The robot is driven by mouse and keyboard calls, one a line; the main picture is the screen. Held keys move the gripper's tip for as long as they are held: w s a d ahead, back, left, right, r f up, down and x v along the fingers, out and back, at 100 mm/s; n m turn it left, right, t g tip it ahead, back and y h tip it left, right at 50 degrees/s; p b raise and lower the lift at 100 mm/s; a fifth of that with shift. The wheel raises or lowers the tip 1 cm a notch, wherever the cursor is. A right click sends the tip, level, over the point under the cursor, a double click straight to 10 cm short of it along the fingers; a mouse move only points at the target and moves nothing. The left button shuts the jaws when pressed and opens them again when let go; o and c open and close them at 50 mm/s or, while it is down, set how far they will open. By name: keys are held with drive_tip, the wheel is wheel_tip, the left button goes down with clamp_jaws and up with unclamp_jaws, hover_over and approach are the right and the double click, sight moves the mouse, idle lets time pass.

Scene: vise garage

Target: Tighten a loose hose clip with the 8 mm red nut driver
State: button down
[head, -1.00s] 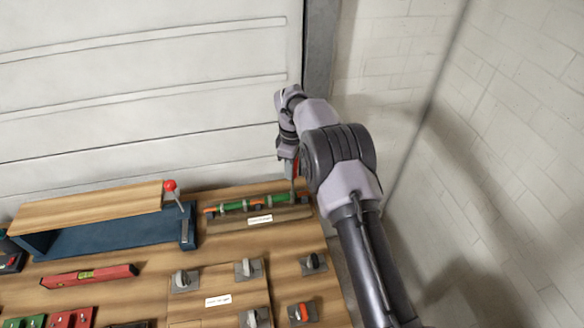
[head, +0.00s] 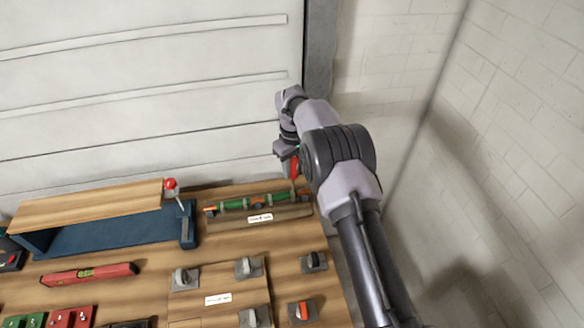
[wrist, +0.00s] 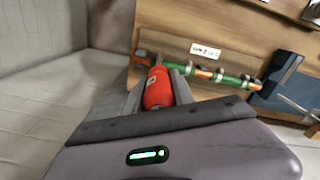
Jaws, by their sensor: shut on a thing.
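My gripper (wrist: 160,85) is shut on the red nut driver (wrist: 157,90), whose red handle sits between the fingers in the wrist view. In the head view a sliver of the red driver (head: 294,167) shows beside my arm, above the right end of the hose. The green hose (head: 236,203) with orange parts and several clips lies along the back of the bench. It also shows in the wrist view (wrist: 232,80), right of the driver. The driver's tip is near the hose's end by the bench edge; I cannot tell whether it touches a clip.
A blue vise-like frame with a wooden top (head: 95,207) and red-knobbed lever (head: 171,184) stands left of the hose. A red spirit level (head: 90,275) lies in front. Several knobs on plates (head: 248,267) sit at front right. The garage door and brick wall are close behind and right.

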drive_tip(key=shift+r+p, duration=2.75)
drive_tip(key=shift+r, duration=0.9)
drive_tip(key=shift+f, duration=0.1)
